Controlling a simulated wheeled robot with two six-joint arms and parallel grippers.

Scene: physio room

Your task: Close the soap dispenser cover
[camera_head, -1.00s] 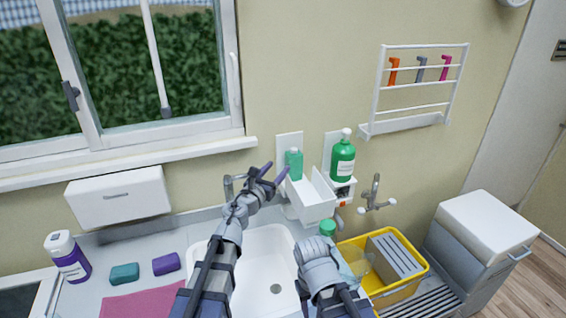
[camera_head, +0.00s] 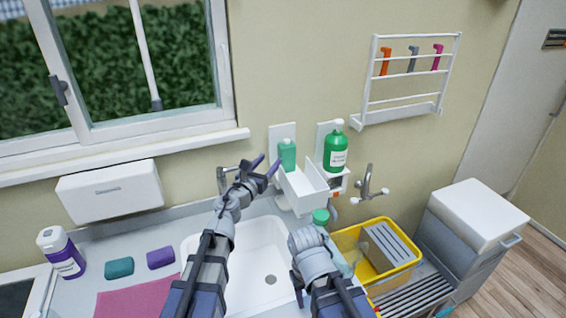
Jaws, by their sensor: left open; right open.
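The white soap dispenser (camera_head: 300,197) is on the wall above the sink, with a green bottle (camera_head: 287,155) standing in it. Its white cover (camera_head: 317,172) appears swung down and open in front, though which panel is the cover is hard to tell. My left gripper (camera_head: 265,167) is open and empty, just left of the dispenser at the bottle's lower side; whether it touches is unclear. My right gripper (camera_head: 308,243) is low at the sink's right side, foreshortened, with its fingers mostly hidden.
A second dispenser with a larger green bottle (camera_head: 335,151) is close on the right. The white sink (camera_head: 254,262) lies below my arms.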

